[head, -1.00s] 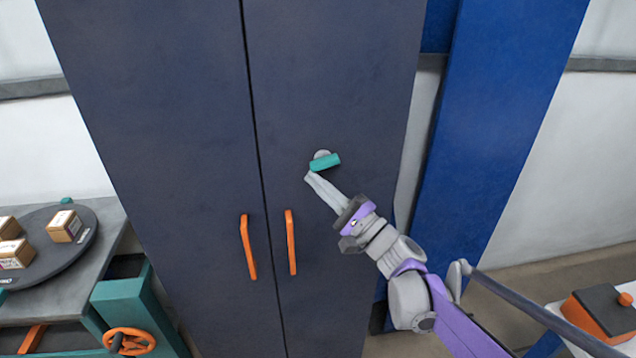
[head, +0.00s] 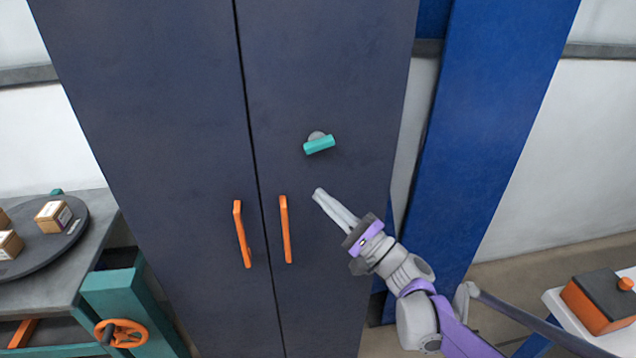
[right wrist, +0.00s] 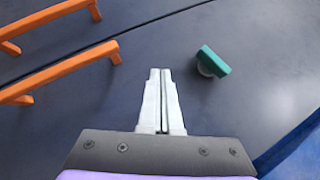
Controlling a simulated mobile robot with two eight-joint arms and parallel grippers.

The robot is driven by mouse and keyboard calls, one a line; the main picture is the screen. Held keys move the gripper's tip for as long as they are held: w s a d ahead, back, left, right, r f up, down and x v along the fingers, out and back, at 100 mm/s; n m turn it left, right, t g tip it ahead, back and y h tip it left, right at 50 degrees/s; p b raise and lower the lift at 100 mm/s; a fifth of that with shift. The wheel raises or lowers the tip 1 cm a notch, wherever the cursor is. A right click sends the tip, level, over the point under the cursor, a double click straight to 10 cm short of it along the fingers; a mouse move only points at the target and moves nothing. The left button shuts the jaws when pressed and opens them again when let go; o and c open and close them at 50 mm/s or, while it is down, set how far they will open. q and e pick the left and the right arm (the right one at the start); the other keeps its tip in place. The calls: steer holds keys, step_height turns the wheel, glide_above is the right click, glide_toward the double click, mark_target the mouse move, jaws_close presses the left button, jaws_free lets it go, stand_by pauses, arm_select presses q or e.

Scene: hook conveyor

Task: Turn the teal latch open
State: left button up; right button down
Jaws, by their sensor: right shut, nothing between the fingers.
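The teal latch (head: 319,145) is a short bar on a grey round mount on the right door of the dark cabinet (head: 330,60). It lies near horizontal, its right end tilted slightly up. It also shows in the right wrist view (right wrist: 216,60), to the right of the fingertips. My right gripper (head: 318,193) is shut and empty. Its tips are below the latch in the head view and apart from it. The right gripper also shows in the right wrist view (right wrist: 160,72). My left gripper is not in view.
Two orange handles (head: 242,234) (head: 286,229) stand on the cabinet doors, left of my right gripper. A blue post (head: 490,130) rises at the right. A grey table with a dark turntable (head: 70,240) and boxes is at the left. An orange box (head: 600,303) sits at the lower right.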

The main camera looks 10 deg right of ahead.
steer(key=s+f, duration=0.2)
steer(key=s+d+f, duration=0.1)
steer(key=s, duration=0.1)
steer(key=shift+f+b, duration=0.4)
